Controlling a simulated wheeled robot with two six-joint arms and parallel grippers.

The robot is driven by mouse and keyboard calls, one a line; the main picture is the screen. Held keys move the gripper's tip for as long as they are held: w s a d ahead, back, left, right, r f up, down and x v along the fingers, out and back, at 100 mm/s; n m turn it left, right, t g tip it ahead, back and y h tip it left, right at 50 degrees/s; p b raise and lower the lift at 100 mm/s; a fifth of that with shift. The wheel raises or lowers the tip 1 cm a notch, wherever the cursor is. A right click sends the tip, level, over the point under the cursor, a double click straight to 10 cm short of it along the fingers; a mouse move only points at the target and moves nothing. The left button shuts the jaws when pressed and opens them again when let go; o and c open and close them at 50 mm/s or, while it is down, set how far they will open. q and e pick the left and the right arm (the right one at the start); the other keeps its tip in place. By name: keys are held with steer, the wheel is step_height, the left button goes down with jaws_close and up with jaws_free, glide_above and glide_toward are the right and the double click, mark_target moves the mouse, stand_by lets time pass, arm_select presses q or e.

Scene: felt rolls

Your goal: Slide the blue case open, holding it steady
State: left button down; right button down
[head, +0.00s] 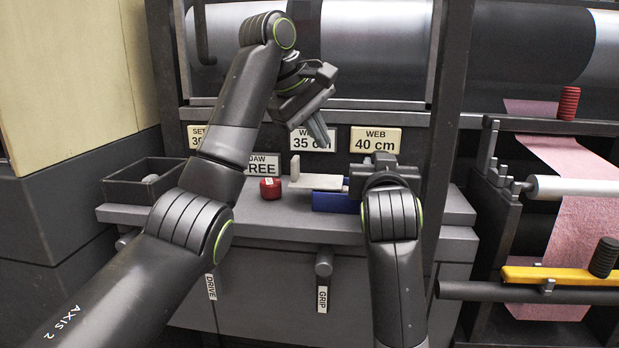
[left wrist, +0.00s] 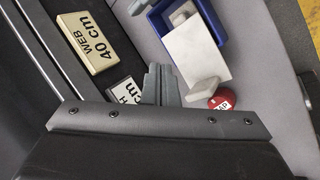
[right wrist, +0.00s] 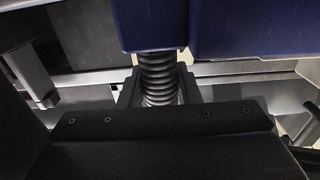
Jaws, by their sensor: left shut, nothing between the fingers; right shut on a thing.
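The blue case (head: 335,202) lies on the grey ledge with its pale lid (head: 318,182) shifted left past the case's end. The lid has an upright block (head: 295,167) at its left end. In the left wrist view, the blue case (left wrist: 219,22) shows a gap beyond the lid (left wrist: 193,52), with a pale block (left wrist: 182,13) inside. My left gripper (head: 328,142) is shut and empty, above and apart from the lid. My right gripper (right wrist: 158,88) is shut on a dark ribbed grip (right wrist: 157,72) joining the blue case (right wrist: 240,28).
A red round piece (head: 270,188) sits on the ledge (head: 290,226) left of the lid. A dark open bin (head: 140,182) stands further left. Label plates, including "WEB 40 cm" (head: 376,140), stand behind. Pink felt (head: 570,190) runs at the right.

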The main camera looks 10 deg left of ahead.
mark_target(313, 177)
arm_select(q)
steer(key=shift+f, duration=3.1)
steer(key=shift+a, duration=0.1)
steer(key=shift+w+a, duration=0.1)
steer(key=shift+a, duration=1.2)
steer(key=shift+d, duration=0.1)
steer(key=shift+d+r, duration=0.3)
steer(key=shift+r, duration=0.6)
steer(key=shift+d+r, duration=0.25)
steer(key=shift+r, duration=0.6)
steer(key=c, duration=2.2)
jaws_free()
